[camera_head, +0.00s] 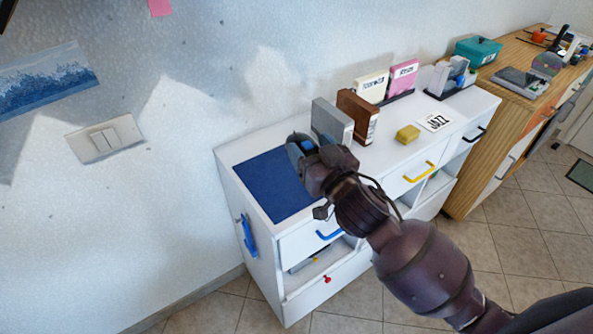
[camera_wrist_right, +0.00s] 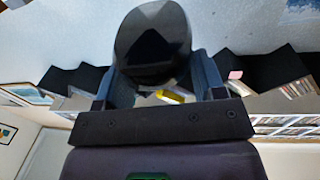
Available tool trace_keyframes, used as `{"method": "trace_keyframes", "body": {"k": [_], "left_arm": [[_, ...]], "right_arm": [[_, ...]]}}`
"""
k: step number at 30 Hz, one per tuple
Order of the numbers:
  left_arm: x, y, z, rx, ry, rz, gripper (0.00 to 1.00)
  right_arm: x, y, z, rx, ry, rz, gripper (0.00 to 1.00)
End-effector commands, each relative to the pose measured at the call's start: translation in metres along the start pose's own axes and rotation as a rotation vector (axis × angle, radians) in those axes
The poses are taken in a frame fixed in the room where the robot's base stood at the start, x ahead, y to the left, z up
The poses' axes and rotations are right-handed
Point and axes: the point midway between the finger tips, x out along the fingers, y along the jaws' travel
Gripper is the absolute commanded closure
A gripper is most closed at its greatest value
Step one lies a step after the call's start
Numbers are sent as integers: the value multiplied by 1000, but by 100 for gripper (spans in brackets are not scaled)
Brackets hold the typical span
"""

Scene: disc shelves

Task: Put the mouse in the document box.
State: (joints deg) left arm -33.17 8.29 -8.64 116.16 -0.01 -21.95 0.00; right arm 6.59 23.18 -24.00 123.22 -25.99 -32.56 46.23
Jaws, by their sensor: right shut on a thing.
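My right gripper (camera_head: 303,146) is over the white cabinet's left end, above the back right part of a blue mat. It is shut on a dark, glossy, rounded thing that looks like the mouse (camera_wrist_right: 152,42), seen between the fingers in the wrist view. In the head view the gripper mostly hides it. A grey upright box (camera_head: 333,122) stands just behind and right of the gripper, and a brown upright box (camera_head: 358,116) stands beside it. I cannot tell which container is the document box. My left gripper is not in view.
The blue mat (camera_head: 268,187) lies bare on the white cabinet (camera_head: 235,152). A yellow block (camera_head: 408,133), a "JAZZ" card (camera_head: 435,122), a cream box (camera_head: 371,86) and a pink box (camera_head: 403,77) are further right.

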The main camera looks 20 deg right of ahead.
Motion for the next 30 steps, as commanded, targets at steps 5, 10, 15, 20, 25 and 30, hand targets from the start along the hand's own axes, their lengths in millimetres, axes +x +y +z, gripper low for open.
{"method": "trace_keyframes", "body": {"k": [5, 10, 15, 20, 25, 30], "left_arm": [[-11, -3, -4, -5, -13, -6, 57], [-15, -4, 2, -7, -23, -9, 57], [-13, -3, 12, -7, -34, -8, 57], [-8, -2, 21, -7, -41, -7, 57], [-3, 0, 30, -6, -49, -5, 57], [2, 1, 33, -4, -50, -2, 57]], "right_arm": [[26, -15, -42, -18, -9, -89, 61], [36, -21, -51, -25, -27, -123, 61], [37, -20, -26, -23, -37, -125, 61], [35, -20, 10, -22, -38, -125, 61], [34, -19, 48, -22, -38, -124, 61], [33, -18, 83, -21, -37, -124, 61]]}}
